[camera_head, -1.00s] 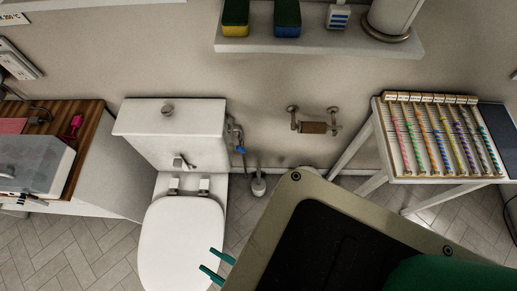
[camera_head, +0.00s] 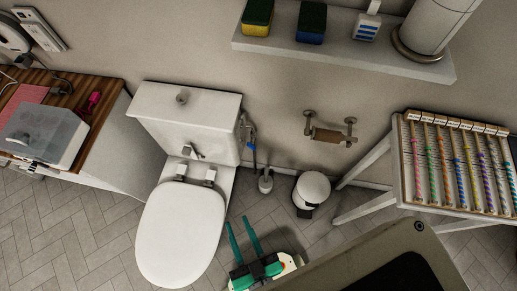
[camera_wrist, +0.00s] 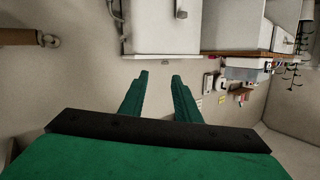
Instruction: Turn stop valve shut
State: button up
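The stop valve (camera_head: 251,149) is a small fitting with a blue handle on the wall, just right of the white toilet tank (camera_head: 185,125) in the head view. It is too small to tell how far it is turned. I cannot make it out in the wrist view. My gripper (camera_head: 237,221) has two green fingers, spread apart with nothing between them. It is in front of the toilet, right of the seat, and apart from the valve in the picture. In the wrist view the gripper (camera_wrist: 160,75) is also open and empty.
A toilet brush (camera_head: 265,182) and a white bin (camera_head: 312,190) stand on the floor right of the toilet. A paper holder (camera_head: 331,133) is on the wall. A rack table (camera_head: 400,165) stands right, a wooden counter (camera_head: 105,88) left. A shelf (camera_head: 345,55) is above.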

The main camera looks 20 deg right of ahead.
jog(key=w+d+f+m+t, duration=0.2)
jog(key=w+f+m, duration=0.3)
jog(key=f+m, duration=0.3)
jog(key=m+g+h, duration=0.3)
jog(key=m+h, duration=0.7)
jog(key=m, duration=1.6)
send_near(251, 145)
jog(key=f+x, duration=0.1)
jog(key=x, duration=0.7)
jog(key=shift+a, duration=0.1)
jog(key=shift+c, duration=0.6)
grip_shut()
